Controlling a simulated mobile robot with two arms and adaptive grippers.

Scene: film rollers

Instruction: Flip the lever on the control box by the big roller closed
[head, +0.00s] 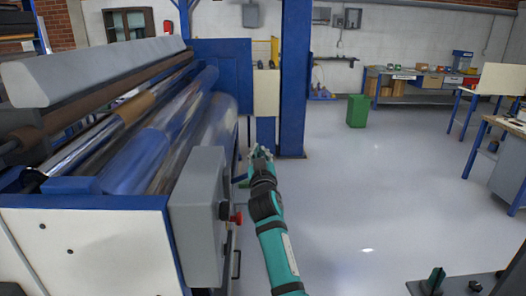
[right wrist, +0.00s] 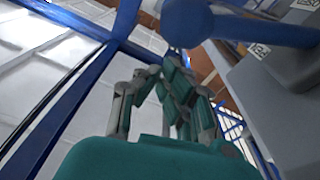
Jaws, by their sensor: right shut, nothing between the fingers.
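The big roller machine (head: 150,130) fills the left of the head view. The grey control box (head: 200,222) stands at its near right corner. A small black knob with a red part (head: 236,217) sticks out of the box's right side; I cannot tell whether it is the lever or its position. My right gripper (head: 261,152) is shut and empty, beyond and right of the box, apart from the knob. In the right wrist view its fingers (right wrist: 172,78) point up, with a grey box-like surface (right wrist: 265,110) at right and a blue rounded bar above. My left gripper is out of view.
A blue post (head: 294,80) stands beyond my right gripper. A green bin (head: 357,111) is on the floor farther back. Workbenches (head: 420,90) line the back and right. The grey floor right of my arm is mostly clear.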

